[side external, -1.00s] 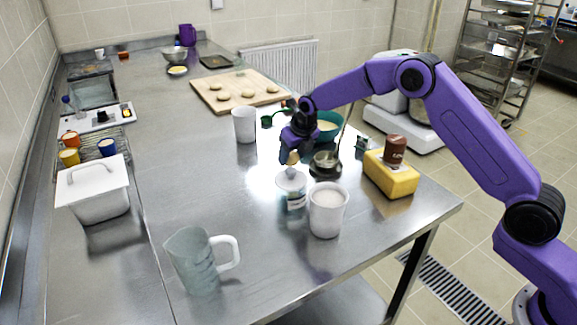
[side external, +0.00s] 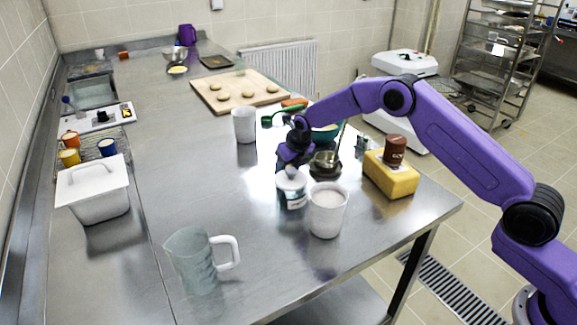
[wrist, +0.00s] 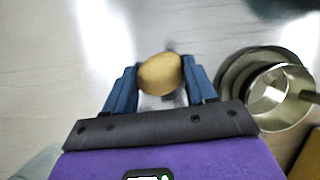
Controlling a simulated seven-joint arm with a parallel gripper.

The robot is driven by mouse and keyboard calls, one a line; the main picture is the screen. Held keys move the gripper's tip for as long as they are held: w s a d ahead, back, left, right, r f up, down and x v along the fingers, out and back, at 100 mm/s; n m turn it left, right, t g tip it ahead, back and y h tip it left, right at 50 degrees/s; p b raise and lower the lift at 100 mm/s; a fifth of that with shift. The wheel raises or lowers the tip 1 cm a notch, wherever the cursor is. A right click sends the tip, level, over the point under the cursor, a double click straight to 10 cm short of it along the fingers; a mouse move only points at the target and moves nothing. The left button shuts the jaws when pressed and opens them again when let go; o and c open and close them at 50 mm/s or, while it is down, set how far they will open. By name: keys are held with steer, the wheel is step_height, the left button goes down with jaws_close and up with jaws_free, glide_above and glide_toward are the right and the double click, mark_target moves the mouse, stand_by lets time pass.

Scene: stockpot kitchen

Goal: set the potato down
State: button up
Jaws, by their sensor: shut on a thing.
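The potato (wrist: 160,74) is a yellow-brown oval in the wrist view, between the two blue fingers. My gripper (side external: 288,166) is shut on it and points down, low over the steel table (side external: 190,190). In the side view the potato is hidden by the fingers and the white lidded jar in front. I cannot tell whether the potato touches the table.
A white jar (side external: 291,188) and a white tub (side external: 327,211) stand in front of my gripper. Dark metal pans (side external: 325,164) sit close to its right, also in the wrist view (wrist: 270,90). A white cup (side external: 244,125) stands behind left. The table to the left is clear.

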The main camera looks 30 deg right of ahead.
steer(key=o, duration=1.1)
steer(key=shift+o, duration=0.2)
steer(key=v, duration=1.2)
steer(key=shift+s+a+r, duration=0.1)
steer(key=shift+a+r, duration=0.05)
steer(key=shift+r, duration=0.05)
